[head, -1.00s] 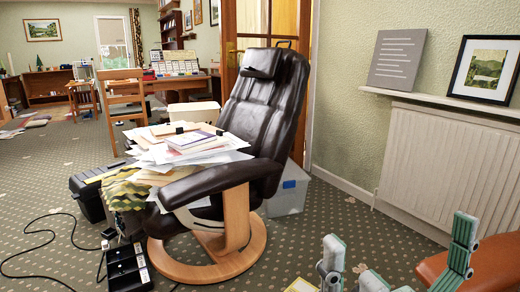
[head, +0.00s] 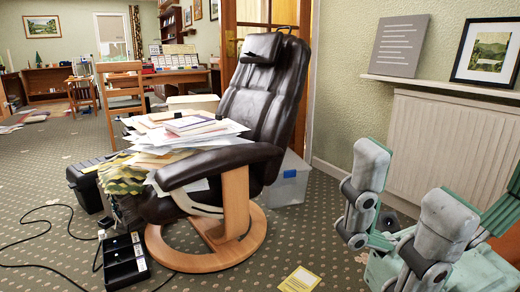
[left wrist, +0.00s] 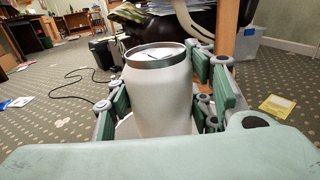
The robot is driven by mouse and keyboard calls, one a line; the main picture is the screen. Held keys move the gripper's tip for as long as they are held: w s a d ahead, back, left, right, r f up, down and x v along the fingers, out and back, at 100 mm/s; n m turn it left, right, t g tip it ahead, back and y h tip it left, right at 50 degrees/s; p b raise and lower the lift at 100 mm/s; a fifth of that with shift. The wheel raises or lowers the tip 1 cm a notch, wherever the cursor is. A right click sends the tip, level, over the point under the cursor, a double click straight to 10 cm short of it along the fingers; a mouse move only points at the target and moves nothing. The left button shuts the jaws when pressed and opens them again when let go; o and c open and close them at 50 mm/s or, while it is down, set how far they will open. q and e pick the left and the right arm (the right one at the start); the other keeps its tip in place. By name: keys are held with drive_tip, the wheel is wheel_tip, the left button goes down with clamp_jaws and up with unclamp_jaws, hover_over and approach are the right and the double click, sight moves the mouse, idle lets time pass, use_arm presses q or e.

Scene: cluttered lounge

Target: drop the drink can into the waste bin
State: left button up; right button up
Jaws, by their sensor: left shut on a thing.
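The drink can (left wrist: 160,105) is pale and plain-sided with a metallic rim, and stands nearly upright in the left wrist view. My left gripper (left wrist: 160,80) is shut on it, with green-padded fingers on both sides. The can and left gripper do not show in the head view. My right gripper (head: 465,205) is at the lower right of the head view, its fingers spread and nothing seen between them. I cannot make out a waste bin in either view.
A brown recliner (head: 265,100) piled with papers (head: 185,135) stands ahead. A black tray (head: 125,262) and cables lie at its left. A yellow card (head: 300,280) lies on the carpet. A radiator (head: 440,150) lines the right wall. Open carpet extends at left.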

use_arm(q)
drive_tip(key=o, duration=1)
drive_tip(key=shift+o, duration=0.2)
wheel_tip(320, 180, up, 10)
drive_tip(key=shift+r, duration=0.1)
